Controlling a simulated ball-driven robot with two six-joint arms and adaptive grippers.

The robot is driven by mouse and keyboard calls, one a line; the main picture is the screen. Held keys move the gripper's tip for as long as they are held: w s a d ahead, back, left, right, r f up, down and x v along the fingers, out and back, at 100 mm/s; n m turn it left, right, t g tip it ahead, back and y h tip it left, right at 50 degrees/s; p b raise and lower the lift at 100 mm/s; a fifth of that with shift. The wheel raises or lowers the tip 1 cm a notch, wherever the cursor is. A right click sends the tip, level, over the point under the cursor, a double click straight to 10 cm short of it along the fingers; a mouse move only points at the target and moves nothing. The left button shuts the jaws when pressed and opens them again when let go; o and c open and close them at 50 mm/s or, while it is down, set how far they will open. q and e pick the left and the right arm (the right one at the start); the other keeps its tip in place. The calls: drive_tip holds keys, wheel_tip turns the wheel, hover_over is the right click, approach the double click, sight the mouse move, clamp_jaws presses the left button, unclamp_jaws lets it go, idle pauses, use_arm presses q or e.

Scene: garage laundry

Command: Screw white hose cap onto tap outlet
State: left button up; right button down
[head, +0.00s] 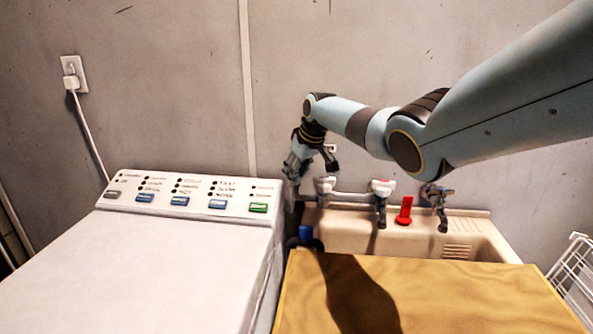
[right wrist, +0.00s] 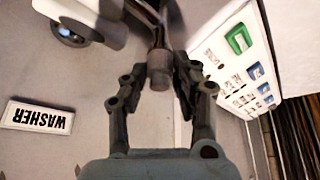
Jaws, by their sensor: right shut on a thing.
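My right gripper (head: 297,170) is at the wall behind the washer's back right corner, left of the sink taps. In the right wrist view its fingers (right wrist: 160,80) are shut around a small grey-brown cylinder (right wrist: 160,70) below a metal tap pipe (right wrist: 155,30). The cylinder lines up with the pipe; the shadow hides whether it is the white hose cap or the tap outlet itself. A white tap handle with a blue disc (right wrist: 72,35) is at upper left. No clearly white cap shows in the head view. My left gripper is not in view.
The white washer (head: 140,260) fills the left. A sink (head: 480,235) with a wooden board (head: 430,295) over its front is at right. Two white-handled taps (head: 325,185), a red piece (head: 404,211) and a dark tap (head: 440,200) stand behind it. A blue-topped item (head: 306,233) is beside the washer.

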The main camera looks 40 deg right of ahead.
drive_tip(key=shift+r+m+h+p, duration=0.35)
drive_tip(key=shift+m+h+p, duration=0.05)
drive_tip(key=shift+m+p, duration=0.55)
drive_tip(key=shift+m+g+h, duration=0.3)
drive_tip(key=shift+m, duration=0.45)
drive_tip(key=shift+d+f+m+h, duration=0.2)
drive_tip(key=shift+m+h, duration=0.2)
drive_tip(key=shift+m, duration=0.4)
